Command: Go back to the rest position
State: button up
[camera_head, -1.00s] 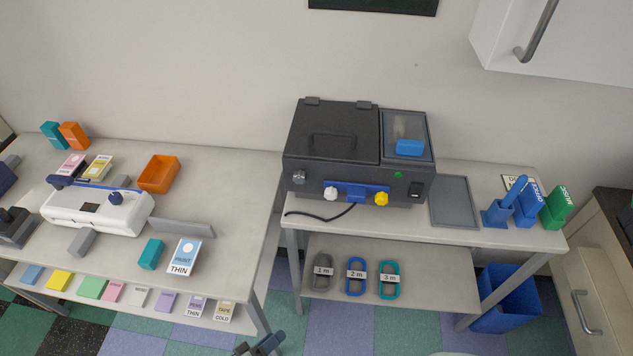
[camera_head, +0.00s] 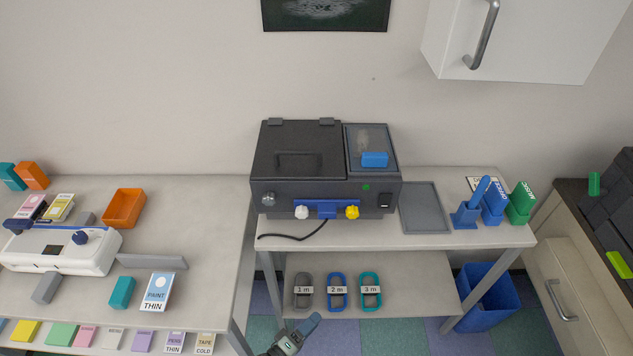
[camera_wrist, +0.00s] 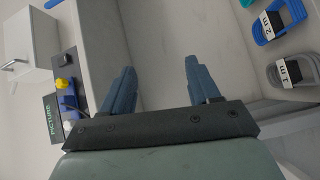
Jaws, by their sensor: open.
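My gripper (camera_head: 312,322) shows at the bottom edge of the head view, in front of the shelf with the cable coils. In the wrist view my gripper (camera_wrist: 160,64) has its two blue-grey fingers spread wide, with nothing between them. It is open and empty, apart from the tables and objects. Most of my arm is out of the head view.
The black copier-like machine (camera_head: 297,158) stands on the right-hand table. A grey coil (camera_head: 303,291), blue coil (camera_head: 337,292) and teal coil (camera_head: 371,291) lie on its lower shelf. The white device (camera_head: 62,250) and orange tray (camera_head: 124,207) occupy the left table.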

jog(key=s+d+f+m+g+y, duration=0.1)
jog(key=s+d+f+m+g, duration=0.1)
jog(key=d+f+g, duration=0.45)
jog(key=s+d+f+m+g, duration=0.15)
jog(key=d+f+g, duration=0.25)
jog(key=d+g, duration=0.5)
jog(key=s+d+f+m+g+y, duration=0.3)
jog(key=s+f+m+g+y, duration=0.1)
jog(key=y, duration=0.7)
jog(key=shift+x, duration=1.1)
jog(key=shift+d, duration=0.15)
